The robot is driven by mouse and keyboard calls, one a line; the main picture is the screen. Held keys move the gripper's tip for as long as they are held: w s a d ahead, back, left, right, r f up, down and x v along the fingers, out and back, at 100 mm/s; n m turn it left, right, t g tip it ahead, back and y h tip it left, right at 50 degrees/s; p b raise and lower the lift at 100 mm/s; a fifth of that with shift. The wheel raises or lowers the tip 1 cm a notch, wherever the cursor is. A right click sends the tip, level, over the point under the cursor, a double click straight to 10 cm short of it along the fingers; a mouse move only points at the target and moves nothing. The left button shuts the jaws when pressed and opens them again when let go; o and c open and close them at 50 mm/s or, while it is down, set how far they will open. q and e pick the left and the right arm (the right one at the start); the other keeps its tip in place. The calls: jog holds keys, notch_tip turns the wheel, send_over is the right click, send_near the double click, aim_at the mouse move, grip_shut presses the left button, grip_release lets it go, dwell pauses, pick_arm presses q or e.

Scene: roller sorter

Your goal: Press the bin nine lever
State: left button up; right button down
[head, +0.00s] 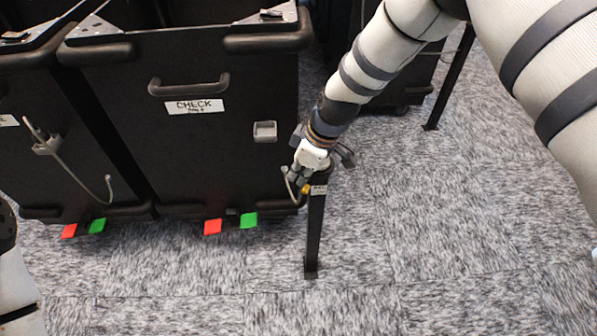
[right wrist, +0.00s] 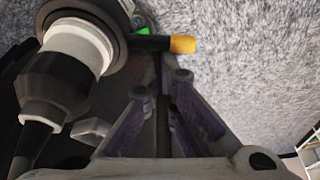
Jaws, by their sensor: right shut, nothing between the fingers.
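A black post (head: 313,240) stands on the carpet right of the bin labelled CHECK, with a small white label (head: 319,190) near its top that is too small to read. A small yellow tip (head: 306,189) shows beside the post top. In the right wrist view a dark rod ends in this yellow-orange tip (right wrist: 182,44), just beyond the fingertips; it looks like the lever. My right gripper (head: 294,181) is shut and empty at the post top, its fingers (right wrist: 163,88) close to the rod. I cannot tell whether they touch. My left gripper is out of view.
The black CHECK bin (head: 190,135) stands just left of the post, with a handle, a red pedal (head: 213,227) and a green pedal (head: 249,220). Another bin (head: 60,180) stands further left. Another black leg (head: 447,85) is at upper right. Carpet (head: 440,240) is clear at right.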

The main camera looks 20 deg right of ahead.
aim_at(309, 185)
jog(key=shift+s, duration=0.1)
jog(key=n, duration=0.1)
jog(key=s+d+n+g, duration=0.1)
jog(key=n, duration=0.1)
jog(key=s+d+n, duration=0.1)
jog(key=n, duration=0.1)
jog(key=shift+s+f+y, duration=0.1)
jog(key=shift+f+y, duration=0.05)
jog(key=shift+y, duration=0.25)
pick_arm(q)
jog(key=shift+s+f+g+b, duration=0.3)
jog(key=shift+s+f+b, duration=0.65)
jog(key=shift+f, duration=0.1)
pick_arm(e)
jog(key=d+n+g, duration=0.1)
jog(key=n, duration=0.1)
jog(key=s+d+n+g, duration=0.1)
jog(key=d+n, duration=0.1)
jog(key=n, duration=0.1)
jog(key=shift+s, duration=0.2)
jog(key=shift+d, duration=0.15)
